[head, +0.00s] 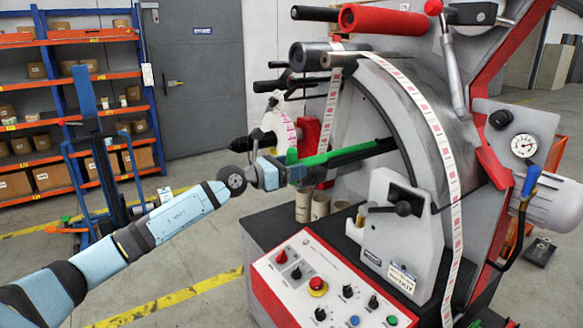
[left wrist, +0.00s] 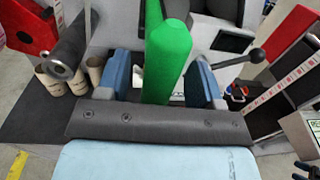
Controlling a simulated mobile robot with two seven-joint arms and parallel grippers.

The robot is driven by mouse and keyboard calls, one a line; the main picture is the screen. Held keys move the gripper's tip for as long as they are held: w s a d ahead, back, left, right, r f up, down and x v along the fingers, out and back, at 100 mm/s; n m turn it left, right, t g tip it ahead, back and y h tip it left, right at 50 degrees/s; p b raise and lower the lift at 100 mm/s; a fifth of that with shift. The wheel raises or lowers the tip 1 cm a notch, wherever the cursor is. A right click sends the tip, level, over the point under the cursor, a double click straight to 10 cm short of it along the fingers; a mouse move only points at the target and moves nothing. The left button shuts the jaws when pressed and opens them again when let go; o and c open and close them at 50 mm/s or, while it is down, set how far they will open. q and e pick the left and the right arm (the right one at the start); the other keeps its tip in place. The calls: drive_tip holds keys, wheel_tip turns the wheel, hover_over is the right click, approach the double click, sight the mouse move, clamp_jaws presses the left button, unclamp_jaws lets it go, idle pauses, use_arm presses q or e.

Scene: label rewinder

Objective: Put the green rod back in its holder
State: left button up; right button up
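The green rod (head: 330,157) extends from beside my left gripper toward the machine's grey curved body, with a dark length at its right end. In the left wrist view the green rod (left wrist: 166,55) stands between the two blue fingers. My left gripper (head: 292,170) is at the rod's left end. In the left wrist view its fingers (left wrist: 163,82) are apart, with gaps visible beside the rod, so it looks open around it. I cannot make out a separate holder; the rod's far end is against or in front of the machine.
The rewinder's control panel (head: 325,285) lies below the rod. Cardboard cores (head: 310,205) stand on the dark base behind it. A red roller (head: 385,20) is above, and a label strip (head: 445,165) runs down the machine.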

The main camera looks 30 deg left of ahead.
use_arm(q)
drive_tip(key=shift+s, duration=0.1)
drive_tip(key=shift+s+a+f, duration=0.15)
drive_tip(key=shift+s, duration=0.1)
drive_tip(key=b+v, duration=0.5)
drive_tip(key=v, duration=0.8)
